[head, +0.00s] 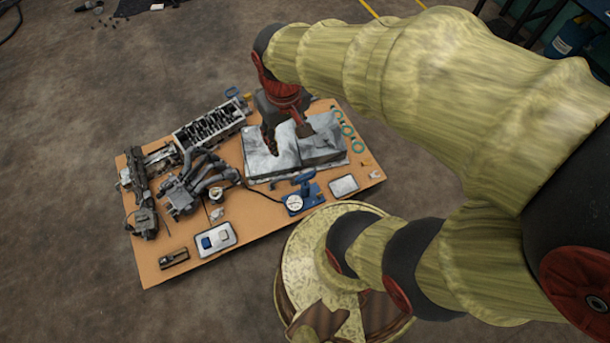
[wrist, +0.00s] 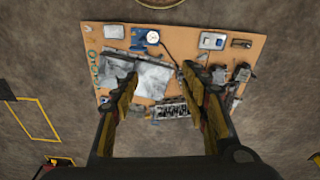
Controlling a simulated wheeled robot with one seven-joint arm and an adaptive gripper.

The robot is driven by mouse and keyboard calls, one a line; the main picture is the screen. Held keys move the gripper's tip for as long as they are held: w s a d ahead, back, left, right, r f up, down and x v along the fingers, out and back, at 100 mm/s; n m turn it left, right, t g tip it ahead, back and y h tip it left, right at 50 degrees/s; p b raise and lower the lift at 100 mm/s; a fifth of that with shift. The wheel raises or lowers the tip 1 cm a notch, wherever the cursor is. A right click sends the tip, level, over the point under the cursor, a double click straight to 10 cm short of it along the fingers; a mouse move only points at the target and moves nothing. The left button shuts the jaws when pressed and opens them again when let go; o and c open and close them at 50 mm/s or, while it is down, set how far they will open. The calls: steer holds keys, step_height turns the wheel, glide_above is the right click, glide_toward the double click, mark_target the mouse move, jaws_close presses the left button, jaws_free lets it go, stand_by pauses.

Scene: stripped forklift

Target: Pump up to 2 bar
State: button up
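A blue hand pump (head: 303,190) with a round white gauge (head: 294,202) sits near the front edge of a brown board. A dark hose runs from it to the left. The pump (wrist: 142,45) and its gauge (wrist: 153,37) also show at the top of the wrist view. The gauge reading is too small to make out. My gripper (head: 287,143) is above the grey metal sheet at the back right of the board, apart from the pump. In the wrist view my gripper (wrist: 164,75) has its two fingers wide apart with nothing between them.
The brown board (head: 262,222) lies on a concrete floor. It bears a cylinder head (head: 210,125), a grey sheet-covered block (head: 315,150), a carburettor-like part (head: 195,182), teal rings (head: 348,131), a metal tray (head: 343,186) and another tray (head: 216,240). Floor around it is mostly clear.

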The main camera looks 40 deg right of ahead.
steer(key=d+f+g, duration=0.1)
steer(key=d+f, duration=0.1)
steer(key=f, duration=0.2)
steer(key=w+d+f, duration=0.1)
steer(key=d+f, duration=0.1)
steer(key=f, duration=0.1)
steer(key=w+d+f+g, duration=0.1)
steer(key=f, duration=0.3)
steer(key=shift+d+f+m+g+b, duration=0.3)
steer(key=shift+d+m+b, duration=0.1)
steer(key=c, duration=0.6)
steer(key=shift+g, duration=0.7)
steer(key=d+f, duration=0.1)
steer(key=f, duration=0.2)
steer(key=d+f, duration=0.2)
steer(key=f, duration=0.2)
steer(key=d+f, duration=0.1)
steer(key=f, duration=0.3)
steer(key=shift+w+d+b, duration=0.2)
steer(key=shift+w+b, duration=0.1)
steer(key=shift+b, duration=0.05)
jaws_close()
steer(key=n+t+b, duration=0.1)
steer(key=n+t, duration=0.1)
steer(key=t, duration=0.2)
glide_toward(306, 176)
steer(key=shift+d, duration=0.2)
steer(key=f+b, duration=0.6)
steer(key=f, duration=0.1)
steer(key=shift+w, duration=0.35)
